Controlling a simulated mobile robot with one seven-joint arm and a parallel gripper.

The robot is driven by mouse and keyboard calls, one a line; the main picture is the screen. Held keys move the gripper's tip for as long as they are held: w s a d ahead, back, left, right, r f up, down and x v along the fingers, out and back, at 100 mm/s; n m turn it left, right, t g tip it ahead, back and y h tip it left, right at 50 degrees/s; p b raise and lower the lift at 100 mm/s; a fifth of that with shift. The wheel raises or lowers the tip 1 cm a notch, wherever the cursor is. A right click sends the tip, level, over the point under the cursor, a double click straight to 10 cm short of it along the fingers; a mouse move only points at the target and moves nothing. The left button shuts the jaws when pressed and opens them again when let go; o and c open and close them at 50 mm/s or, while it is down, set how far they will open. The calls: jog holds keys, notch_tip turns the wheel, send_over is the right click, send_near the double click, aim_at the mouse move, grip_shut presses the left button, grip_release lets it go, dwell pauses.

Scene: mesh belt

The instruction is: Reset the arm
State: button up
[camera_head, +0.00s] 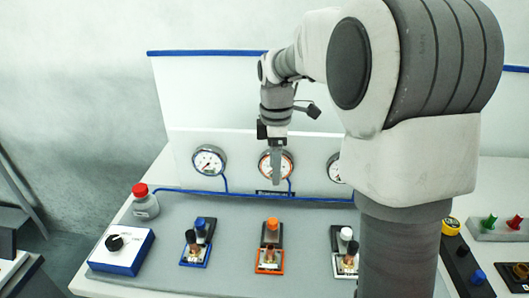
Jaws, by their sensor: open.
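My arm rises at the right of the head view and bends over to the left. My gripper (277,165) points down in front of the middle gauge (283,166) on the white back panel and partly covers it. It holds nothing that I can see. The gap between its fingers is hard to make out at this size. It hangs above and behind the orange-framed valve unit (270,246), apart from it.
Blue-framed (198,242) and white-framed (344,250) units flank the orange one on the grey mat. A red-capped bottle (145,202) and a blue-edged knob box (119,249) stand left. Another gauge (208,160) is on the panel. Green and red knobs (502,225) are far right.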

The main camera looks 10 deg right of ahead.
jog(key=s+r+m+t, duration=0.2)
jog(key=s+m, duration=0.6)
jog(key=s, duration=0.3)
jog(key=s+a+r+m+t, duration=0.1)
jog(key=s+r+m+t, duration=0.1)
jog(key=s+m, duration=0.6)
jog(key=s+t, duration=0.1)
jog(key=s, duration=0.3)
jog(key=shift+a+r+t, duration=0.15)
jog(key=shift+r+t, duration=0.15)
jog(key=shift+r, duration=0.1)
